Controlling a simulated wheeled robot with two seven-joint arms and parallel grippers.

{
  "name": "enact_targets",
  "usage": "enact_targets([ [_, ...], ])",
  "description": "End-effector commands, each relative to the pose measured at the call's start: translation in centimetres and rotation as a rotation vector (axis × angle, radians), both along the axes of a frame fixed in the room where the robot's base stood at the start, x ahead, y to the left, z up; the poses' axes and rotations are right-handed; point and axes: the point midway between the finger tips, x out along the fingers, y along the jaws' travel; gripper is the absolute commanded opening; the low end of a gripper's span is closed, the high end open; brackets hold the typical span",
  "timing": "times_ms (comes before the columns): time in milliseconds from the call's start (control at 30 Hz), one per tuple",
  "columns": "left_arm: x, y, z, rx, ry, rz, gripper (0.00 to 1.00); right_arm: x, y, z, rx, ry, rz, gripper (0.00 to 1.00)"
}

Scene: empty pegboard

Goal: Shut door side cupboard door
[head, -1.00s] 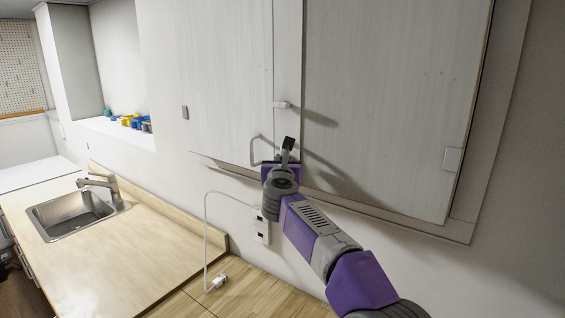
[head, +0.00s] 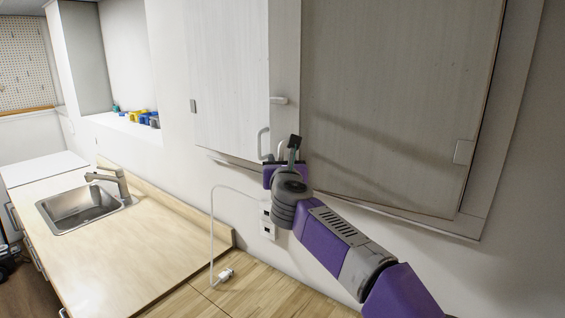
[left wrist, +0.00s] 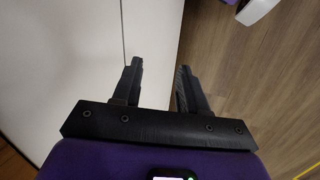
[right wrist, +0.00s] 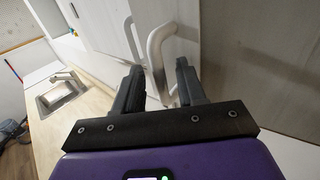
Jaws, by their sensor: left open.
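A white wall cupboard has a left door (head: 230,75) and a right door (head: 390,110), with a narrow vertical strip between them. A looped handle (head: 263,143) hangs low on the left door. My right gripper (head: 294,142) is at the cupboard's lower middle. In the right wrist view its fingers (right wrist: 160,75) are apart, and a curved white handle (right wrist: 153,48) shows between and beyond the tips; I cannot tell whether they touch. A second handle (right wrist: 131,38) lies left of it. How far either door stands ajar is unclear. My left gripper (left wrist: 158,75) is open and empty.
A wooden counter (head: 130,245) with a sink (head: 80,207) and tap runs below left. A white cable with a plug (head: 226,273) hangs from a wall socket (head: 268,225). The left gripper is beside a white panel (left wrist: 85,50) above a wooden floor.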

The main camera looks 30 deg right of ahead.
Motion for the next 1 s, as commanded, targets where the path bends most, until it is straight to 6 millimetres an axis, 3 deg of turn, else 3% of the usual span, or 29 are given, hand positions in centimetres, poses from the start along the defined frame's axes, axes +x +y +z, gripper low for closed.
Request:
enact_targets([
  [267, 0.0, 0.0, -0.1, 0.0, 0.0, 0.0, 0.43, -0.2, 0.1, 0.1, 0.0, -0.001, 0.001, 0.4],
  [700, 0.0, 0.0, -1.5, 0.0, 0.0, 0.0, 0.43, -5.7, 3.0, 0.0, 0.0, -0.002, 0.001, 0.4],
  [1000, 0.0, 0.0, -1.5, 0.0, 0.0, 0.0, 0.43, -6.8, 3.5, 0.0, 0.0, -0.001, 0.0, 0.4],
])
